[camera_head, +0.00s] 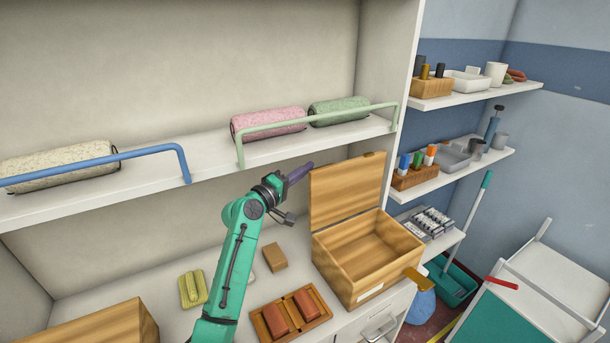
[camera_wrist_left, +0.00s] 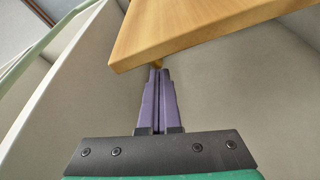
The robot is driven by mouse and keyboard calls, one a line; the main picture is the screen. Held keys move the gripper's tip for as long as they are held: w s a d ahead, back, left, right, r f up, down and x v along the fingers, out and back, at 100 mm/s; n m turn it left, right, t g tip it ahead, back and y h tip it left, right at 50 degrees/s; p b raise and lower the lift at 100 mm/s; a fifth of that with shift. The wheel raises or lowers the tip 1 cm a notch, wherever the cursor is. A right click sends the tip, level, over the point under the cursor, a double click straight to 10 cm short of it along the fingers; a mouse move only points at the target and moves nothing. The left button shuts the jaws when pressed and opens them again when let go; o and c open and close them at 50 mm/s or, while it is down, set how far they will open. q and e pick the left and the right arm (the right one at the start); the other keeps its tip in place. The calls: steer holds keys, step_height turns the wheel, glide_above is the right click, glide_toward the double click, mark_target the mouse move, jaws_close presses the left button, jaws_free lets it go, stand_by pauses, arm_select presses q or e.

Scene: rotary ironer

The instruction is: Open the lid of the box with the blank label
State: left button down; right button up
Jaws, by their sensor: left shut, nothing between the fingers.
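A wooden box (camera_head: 400,243) stands on the worktop with a plain white label (camera_head: 370,292) on its front. Its lid (camera_head: 345,190) stands up at the back, and the empty inside shows. My left gripper (camera_head: 308,167) is shut and empty, with purple fingers beside the lid's upper left edge. In the left wrist view, the shut fingers (camera_wrist_left: 158,74) point at a wooden panel (camera_wrist_left: 205,32), which looks like the lid. Whether they touch it I cannot tell. My right gripper is out of view.
Another wooden box (camera_head: 95,328) stands at the lower left. A tray (camera_head: 268,331) with red-brown blocks, a yellow-green item (camera_head: 192,288) and a brown block (camera_head: 274,257) lie near my arm. A shelf (camera_head: 210,162) with rails and rolls runs above.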

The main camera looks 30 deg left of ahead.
arm_select(q)
steer(key=b+v, duration=0.6)
steer(key=v, duration=0.8)
steer(key=shift+s+a, duration=0.15)
steer(key=shift+s, duration=0.1)
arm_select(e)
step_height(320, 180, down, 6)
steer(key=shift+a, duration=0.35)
